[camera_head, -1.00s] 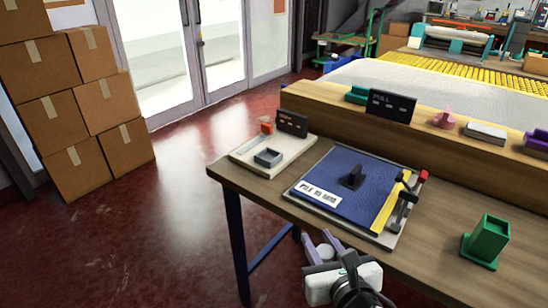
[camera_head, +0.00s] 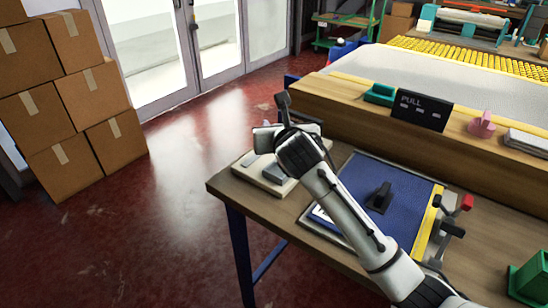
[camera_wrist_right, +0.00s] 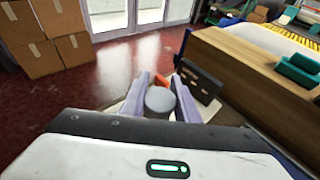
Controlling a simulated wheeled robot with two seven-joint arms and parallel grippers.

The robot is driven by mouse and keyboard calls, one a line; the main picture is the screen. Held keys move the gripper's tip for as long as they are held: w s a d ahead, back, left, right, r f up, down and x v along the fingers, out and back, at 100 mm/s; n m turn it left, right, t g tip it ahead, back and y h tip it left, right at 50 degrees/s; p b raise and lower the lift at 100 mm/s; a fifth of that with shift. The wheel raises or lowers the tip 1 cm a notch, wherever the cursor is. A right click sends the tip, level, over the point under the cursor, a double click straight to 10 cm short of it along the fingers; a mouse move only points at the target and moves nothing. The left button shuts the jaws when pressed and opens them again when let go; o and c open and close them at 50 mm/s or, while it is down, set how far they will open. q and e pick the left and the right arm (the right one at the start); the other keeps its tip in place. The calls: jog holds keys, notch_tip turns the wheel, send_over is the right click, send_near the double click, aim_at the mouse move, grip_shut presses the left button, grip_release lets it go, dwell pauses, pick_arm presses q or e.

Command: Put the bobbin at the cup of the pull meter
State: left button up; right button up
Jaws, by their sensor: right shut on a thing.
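My right gripper (camera_wrist_right: 161,98) is shut on the bobbin (camera_wrist_right: 160,101), a grey cylinder between its two lavender fingers in the right wrist view. In the head view my right gripper (camera_head: 268,139) is over the pull meter's cream base (camera_head: 246,170), at the table's left end. The wrist view shows the meter's orange part (camera_wrist_right: 163,80) and black display (camera_wrist_right: 200,85) beyond the fingers. In the head view the grey cup (camera_head: 274,174) shows partly below the gripper. The bobbin is hidden there, and I cannot tell whether it touches the cup. My left gripper is out of view.
A blue mat (camera_head: 400,196) with a black block and a yellow strip lies right of the meter, under my right arm. A wooden ledge (camera_head: 345,102) with a "PULL" sign (camera_head: 420,111) runs behind. A green holder (camera_head: 530,275) stands at right. Cardboard boxes (camera_head: 80,95) stand on the floor.

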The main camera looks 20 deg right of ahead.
send_over(277, 165)
jog(key=f, duration=0.4)
jog(key=shift+w+f+b, duration=0.2)
jog(key=shift+f+b, duration=0.05)
jog(key=shift+b, duration=0.1)
notch_tip(277, 165, down, 4)
jog(key=shift+f+b, duration=0.1)
jog(key=shift+b, duration=0.3)
jog(key=o, duration=1.1)
jog(key=shift+c, duration=0.2)
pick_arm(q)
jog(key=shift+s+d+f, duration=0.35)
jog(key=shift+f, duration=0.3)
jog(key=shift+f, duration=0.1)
pick_arm(e)
jog(key=shift+s+r, duration=0.2)
jog(key=shift+r, duration=0.05)
jog(key=p+v, duration=0.2)
jog(key=v, duration=0.8)
jog(key=shift+s, duration=0.15)
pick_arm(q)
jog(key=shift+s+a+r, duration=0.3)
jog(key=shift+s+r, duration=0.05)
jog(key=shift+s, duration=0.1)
pick_arm(e)
jog(key=shift+s+r, duration=0.2)
jog(key=shift+s, duration=0.35)
